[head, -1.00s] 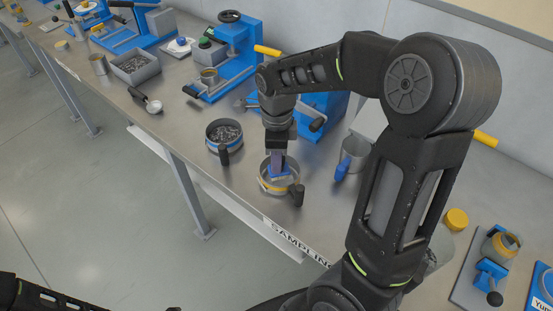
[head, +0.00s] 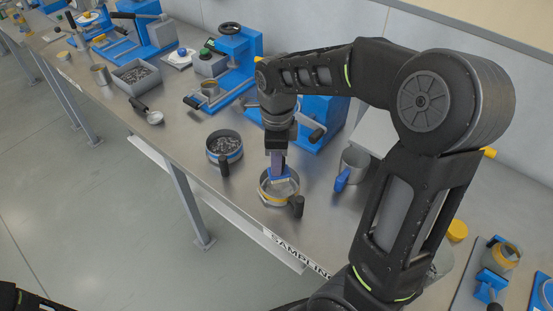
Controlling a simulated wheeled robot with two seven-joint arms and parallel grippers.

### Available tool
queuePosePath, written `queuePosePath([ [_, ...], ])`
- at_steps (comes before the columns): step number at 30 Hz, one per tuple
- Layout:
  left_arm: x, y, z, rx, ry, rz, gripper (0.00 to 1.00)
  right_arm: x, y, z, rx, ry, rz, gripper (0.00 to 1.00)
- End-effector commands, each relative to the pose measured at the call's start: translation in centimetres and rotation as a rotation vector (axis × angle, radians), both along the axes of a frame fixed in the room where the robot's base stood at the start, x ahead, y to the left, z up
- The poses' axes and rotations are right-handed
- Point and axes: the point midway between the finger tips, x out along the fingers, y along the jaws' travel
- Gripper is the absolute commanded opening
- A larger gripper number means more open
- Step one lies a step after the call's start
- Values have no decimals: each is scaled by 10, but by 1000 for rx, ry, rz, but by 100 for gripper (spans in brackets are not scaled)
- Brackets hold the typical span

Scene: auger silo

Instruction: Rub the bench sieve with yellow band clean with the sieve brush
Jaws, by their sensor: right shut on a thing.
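The bench sieve with yellow band (head: 266,196) stands upright on the bench near its front edge, its black handle (head: 297,205) toward the right. My right gripper (head: 278,154) points down above this sieve and is shut on the sieve brush (head: 278,177). The brush has a blue lower part inside the sieve's rim. Whether its bristles touch the mesh cannot be told. My left gripper is out of view; only a bit of dark arm shows at the lower left.
A sieve with blue band (head: 224,148), holding grey pieces, stands close by on the left. A metal cup with blue handle (head: 353,166) stands on the right. Blue machines (head: 235,62) line the back. A grey tray (head: 136,76) and small scoop (head: 154,117) lie farther left.

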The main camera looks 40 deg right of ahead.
Motion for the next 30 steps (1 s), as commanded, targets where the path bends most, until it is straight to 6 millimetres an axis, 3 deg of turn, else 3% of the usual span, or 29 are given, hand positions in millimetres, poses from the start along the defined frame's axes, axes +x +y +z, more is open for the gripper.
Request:
queuePosePath([
  [15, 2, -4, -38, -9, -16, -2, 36, 9, 1, -54, 1, 1, 0, 0],
  [30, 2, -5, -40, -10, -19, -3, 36, 10, 1, -60, 1, -1, 0, 0],
])
